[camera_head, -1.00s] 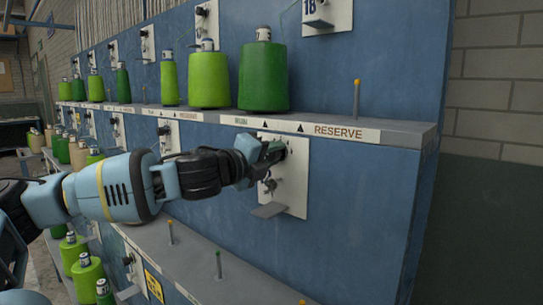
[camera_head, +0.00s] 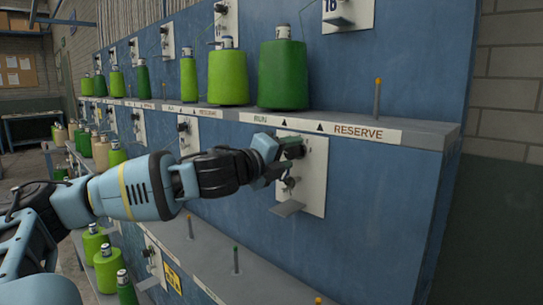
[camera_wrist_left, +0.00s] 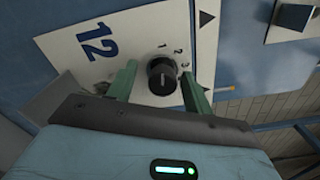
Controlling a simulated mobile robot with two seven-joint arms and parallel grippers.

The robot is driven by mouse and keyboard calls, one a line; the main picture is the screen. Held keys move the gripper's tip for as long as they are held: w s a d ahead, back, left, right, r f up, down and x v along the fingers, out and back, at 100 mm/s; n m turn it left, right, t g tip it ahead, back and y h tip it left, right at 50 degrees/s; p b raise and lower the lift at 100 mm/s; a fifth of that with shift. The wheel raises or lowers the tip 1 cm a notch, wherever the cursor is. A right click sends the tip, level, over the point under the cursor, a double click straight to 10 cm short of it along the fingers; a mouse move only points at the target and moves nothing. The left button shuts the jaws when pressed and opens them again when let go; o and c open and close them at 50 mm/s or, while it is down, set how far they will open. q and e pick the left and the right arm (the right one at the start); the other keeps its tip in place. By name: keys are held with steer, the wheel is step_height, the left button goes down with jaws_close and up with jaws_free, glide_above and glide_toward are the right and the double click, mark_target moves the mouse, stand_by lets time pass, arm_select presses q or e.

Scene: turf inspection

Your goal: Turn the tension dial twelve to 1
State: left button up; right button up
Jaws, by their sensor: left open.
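The tension dial twelve (camera_wrist_left: 162,77) is a black round knob on a white plate (camera_wrist_left: 67,52) printed with 12. The marks 1, 2 and 3 run along its upper right side in the left wrist view. My left gripper (camera_wrist_left: 159,87) is open, with one green finger on each side of the knob; whether either finger touches it I cannot tell. In the head view my left gripper (camera_head: 287,158) is at the plate (camera_head: 316,180) and hides much of the dial. The dial's exact setting is not clear. My right gripper is not in view.
A ledge (camera_head: 420,133) marked RUN and RESERVE runs just above the plate, with green yarn cones (camera_head: 283,78) on it. A small bracket (camera_head: 288,208) sticks out below the dial. A lower ledge (camera_head: 215,265) carries thin pegs. A similar plate with its own dial (camera_head: 184,127) is farther left.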

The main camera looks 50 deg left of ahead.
mark_target(289, 155)
arm_select(q)
steer(key=shift+s+r+p, duration=0.2)
steer(key=shift+s+p, duration=0.45)
steer(key=shift+p, duration=0.15)
steer(key=shift+s+d+r+p, duration=0.2)
steer(key=shift+s+d+p, duration=0.25)
steer(key=shift+p, duration=0.35)
steer(key=shift+s+f, duration=0.2)
steer(key=shift+f, duration=0.15)
steer(key=shift+s, duration=1.1)
steer(key=shift+s+d+p, duration=0.2)
steer(key=shift+s+p, duration=0.1)
steer(key=shift+s, duration=0.9)
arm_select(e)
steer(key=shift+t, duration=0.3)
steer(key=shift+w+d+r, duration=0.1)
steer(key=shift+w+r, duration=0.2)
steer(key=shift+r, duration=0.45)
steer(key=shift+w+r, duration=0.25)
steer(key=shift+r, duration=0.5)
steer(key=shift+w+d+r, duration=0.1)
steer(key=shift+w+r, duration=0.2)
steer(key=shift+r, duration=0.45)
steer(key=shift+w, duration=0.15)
